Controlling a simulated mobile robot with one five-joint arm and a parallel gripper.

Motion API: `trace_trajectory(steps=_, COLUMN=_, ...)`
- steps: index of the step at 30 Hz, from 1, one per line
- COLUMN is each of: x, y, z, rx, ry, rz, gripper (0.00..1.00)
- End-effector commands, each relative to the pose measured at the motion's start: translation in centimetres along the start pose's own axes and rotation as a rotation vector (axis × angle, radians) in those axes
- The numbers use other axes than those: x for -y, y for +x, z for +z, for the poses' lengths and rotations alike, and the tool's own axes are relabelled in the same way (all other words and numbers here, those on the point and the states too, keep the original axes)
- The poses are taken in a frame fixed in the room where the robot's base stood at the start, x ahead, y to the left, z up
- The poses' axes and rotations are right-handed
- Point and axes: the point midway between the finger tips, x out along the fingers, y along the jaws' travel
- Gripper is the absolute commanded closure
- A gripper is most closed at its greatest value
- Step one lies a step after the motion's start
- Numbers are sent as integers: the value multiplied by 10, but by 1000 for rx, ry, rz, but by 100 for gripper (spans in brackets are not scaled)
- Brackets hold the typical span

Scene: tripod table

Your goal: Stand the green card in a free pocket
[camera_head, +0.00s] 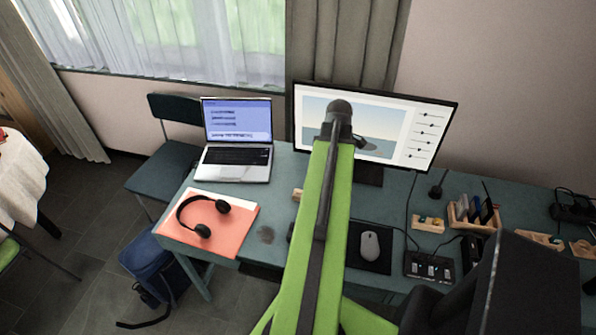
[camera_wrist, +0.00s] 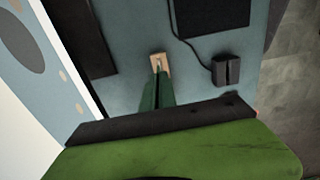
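In the head view a wooden card rack (camera_head: 460,222) stands on the right of the desk with several dark and bluish cards upright in it. I cannot pick out a green card there. My gripper (camera_head: 342,112) is high over the desk, in front of the monitor, its fingers hidden from this side. In the wrist view two narrow dark-green shapes, close together with a dark line between, reach out from my gripper (camera_wrist: 157,88). I cannot tell whether they are fingers or a card. Their end overlaps a small slotted wooden block (camera_wrist: 161,64).
The monitor (camera_head: 430,130) stands at the back. The laptop (camera_head: 236,140) and headphones (camera_head: 204,231) on an orange folder (camera_head: 235,213) lie left. The mouse (camera_head: 370,245), a small wooden holder (camera_head: 428,223) and a black switch box (camera_head: 430,267) lie between my arm and the rack.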

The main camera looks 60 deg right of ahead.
Motion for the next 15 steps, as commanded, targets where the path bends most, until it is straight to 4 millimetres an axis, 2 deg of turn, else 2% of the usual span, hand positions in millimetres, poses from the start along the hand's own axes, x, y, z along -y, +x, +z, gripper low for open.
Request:
trace_trajectory(steps=2, x=-3, y=9, z=-15, rx=0, ry=1, rz=0, gripper=100)
trace_trajectory(steps=9, x=-6, y=32, z=-89, rx=0, ry=7, rz=0, gripper=100)
trace_trajectory(steps=12, x=-5, y=34, z=-103, rx=0, ry=11, rz=0, gripper=100)
trace_trajectory(steps=15, x=-4, y=33, z=-105, rx=0, ry=14, rz=0, gripper=100)
